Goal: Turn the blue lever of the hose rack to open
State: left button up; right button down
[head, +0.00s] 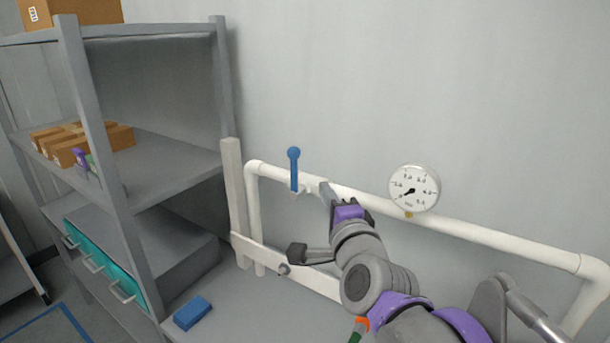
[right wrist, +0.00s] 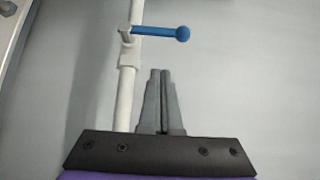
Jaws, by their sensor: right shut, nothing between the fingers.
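The blue lever (head: 294,168) stands upright from the white pipe (head: 460,229) of the hose rack in the head view, with its round knob at the top. In the right wrist view the blue lever (right wrist: 158,32) points to the right, across the white pipe (right wrist: 127,95). My right gripper (head: 326,190) is just right of the lever's base, close to the pipe. Its fingers are shut and empty; in the right wrist view the fingertips (right wrist: 160,72) are apart from the lever. My left gripper is not in view.
A round pressure gauge (head: 414,188) sits on the pipe to the right. A grey shelf (head: 160,165) with cardboard boxes (head: 82,143) and teal drawers (head: 105,268) stands at the left. A blue block (head: 192,313) lies on the grey surface below. The wall above the pipe is clear.

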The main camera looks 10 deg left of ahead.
aim_at(294, 174)
jog(key=w+a, duration=0.5)
jog(key=w, duration=0.1)
jog(key=shift+a+b, duration=0.2)
jog(key=shift+b, duration=0.15)
jog(key=shift+s, duration=0.15)
jog(key=shift+d, duration=0.15)
